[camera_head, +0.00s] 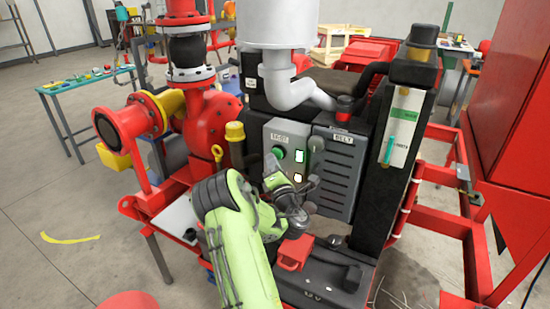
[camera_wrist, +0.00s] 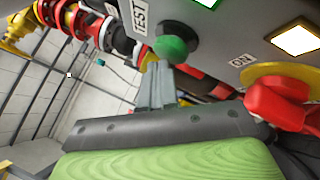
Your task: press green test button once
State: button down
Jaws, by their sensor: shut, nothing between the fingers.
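The green test button (camera_head: 278,152) sits on a grey control panel (camera_head: 271,135) under a TEST label. In the wrist view the round green button (camera_wrist: 175,46) with its dark collar is just beyond the fingertips, beside the TEST label (camera_wrist: 140,14). My gripper (camera_wrist: 160,68) is shut and empty, its grey fingers side by side and pointing at the button's lower edge. The tips look very close to it; I cannot tell whether they touch. In the head view my gripper (camera_head: 270,160) is in front of the panel, just below and left of the button.
Lit square lamps (camera_wrist: 298,40) and a red switch handle on a yellow disc (camera_wrist: 275,78) are close by on the panel. A slatted BELT guard (camera_head: 335,170) stands to the right. A red pump (camera_head: 208,120) with pipework stands to the left.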

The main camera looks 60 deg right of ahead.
jog(key=shift+s+a+b, duration=0.1)
jog(key=shift+a+b, duration=0.3)
jog(key=shift+a, duration=0.25)
jog(key=shift+f, duration=0.1)
jog(key=a+b, duration=0.2)
jog(key=a, duration=0.1)
jog(key=a+b, duration=0.1)
jog(key=a, duration=0.1)
jog(key=shift+s+b, duration=0.25)
jog(key=shift+b, duration=0.15)
